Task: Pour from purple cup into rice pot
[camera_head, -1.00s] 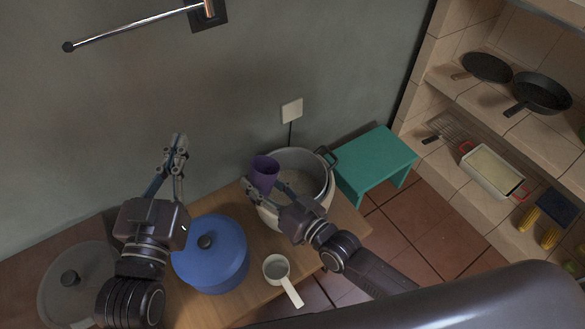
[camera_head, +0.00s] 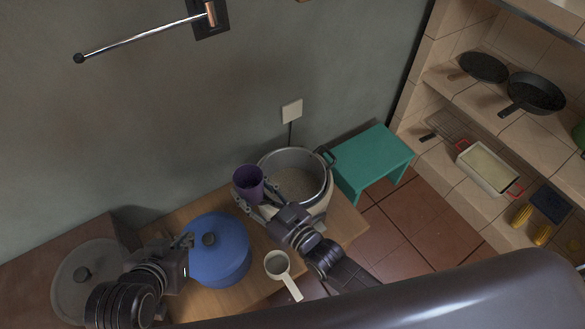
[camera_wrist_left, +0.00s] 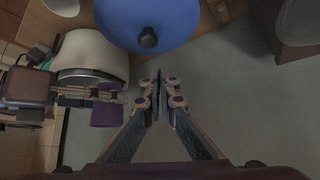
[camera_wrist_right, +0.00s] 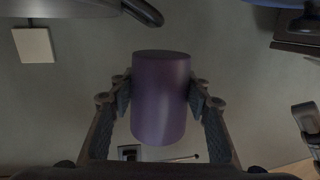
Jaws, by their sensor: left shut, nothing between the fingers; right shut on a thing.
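The purple cup (camera_head: 249,183) is held by my right gripper (camera_head: 258,197) in the head view, just left of the rice pot (camera_head: 325,187). It looks nearly upright there, with its dark opening showing. In the right wrist view the cup (camera_wrist_right: 160,100) fills the space between both fingers of my right gripper (camera_wrist_right: 160,98). The rice pot is open, with pale contents at its bottom. My left gripper (camera_head: 188,241) is shut and empty, beside the blue pot; its closed fingertips (camera_wrist_left: 160,82) show in the left wrist view.
A blue lidded pot (camera_head: 220,262) and a white long-handled cup (camera_head: 277,263) stand on the wooden table (camera_head: 180,214). A grey lid (camera_head: 72,290) lies at far left. A teal stool (camera_head: 372,155) stands right of the rice pot. The wall is behind.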

